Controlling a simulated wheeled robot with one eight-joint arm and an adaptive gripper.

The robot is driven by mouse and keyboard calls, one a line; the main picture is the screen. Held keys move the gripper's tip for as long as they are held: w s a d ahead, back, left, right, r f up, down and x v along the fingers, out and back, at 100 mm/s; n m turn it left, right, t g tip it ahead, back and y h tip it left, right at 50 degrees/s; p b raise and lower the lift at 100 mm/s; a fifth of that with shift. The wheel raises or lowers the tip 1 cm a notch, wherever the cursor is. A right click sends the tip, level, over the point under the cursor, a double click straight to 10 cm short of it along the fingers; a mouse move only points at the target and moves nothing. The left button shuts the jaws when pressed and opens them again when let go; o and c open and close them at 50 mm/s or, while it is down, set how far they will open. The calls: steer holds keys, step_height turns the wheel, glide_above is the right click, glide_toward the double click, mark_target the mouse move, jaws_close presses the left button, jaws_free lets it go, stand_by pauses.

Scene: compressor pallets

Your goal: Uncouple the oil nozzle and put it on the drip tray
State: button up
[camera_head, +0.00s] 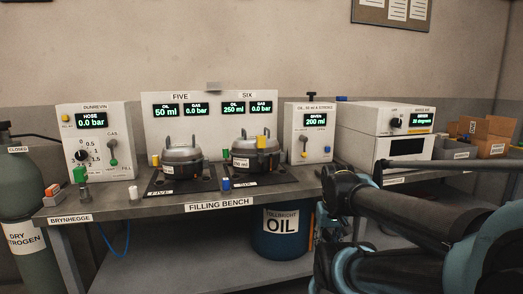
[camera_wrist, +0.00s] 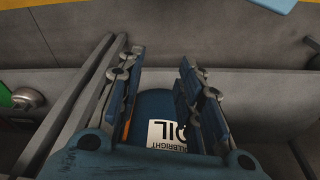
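Two dark pot-shaped compressors stand on black mats on the filling bench, the left one (camera_head: 182,153) under the FIVE display and the right one (camera_head: 243,158) under SIX. A yellow upright piece (camera_head: 262,142) sits at the top of the right compressor; I cannot tell whether it is the oil nozzle. I cannot clearly make out a drip tray. My gripper (camera_wrist: 155,68) is open and empty in the wrist view, its fingers wide apart. The blue OIL drum (camera_wrist: 158,103) shows beyond them, lower down. The head view does not clearly show the fingers.
The same drum (camera_head: 281,238) stands under the bench. A small blue piece (camera_head: 226,183) and a white one (camera_head: 132,193) are near the bench front edge (camera_head: 215,204). A nitrogen unit (camera_head: 97,140) and a green cylinder (camera_head: 22,190) are at left. Boxes (camera_head: 490,130) are at right.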

mark_target(261, 136)
steer(key=o, duration=0.3)
steer(key=shift+o, duration=0.3)
steer(key=shift+a+r, duration=0.25)
steer(key=shift+r, duration=1)
steer(key=w+a+r+n+g, duration=0.1)
steer(key=w+a+r, duration=0.3)
steer(key=w+r, duration=0.4)
steer(key=w+a+r+n, duration=0.1)
steer(key=w+a+r, duration=0.2)
steer(key=w+r, duration=0.45)
steer(key=shift+n+g, duration=0.5)
steer(key=shift+g, duration=0.1)
steer(key=w+a+r, duration=0.4)
steer(key=w, duration=0.1)
steer(key=w+a+r, duration=0.4)
steer(key=w+a, duration=0.1)
steer(key=w+a+r, duration=0.5)
steer(key=shift+w, duration=0.3)
steer(key=shift+f, duration=0.1)
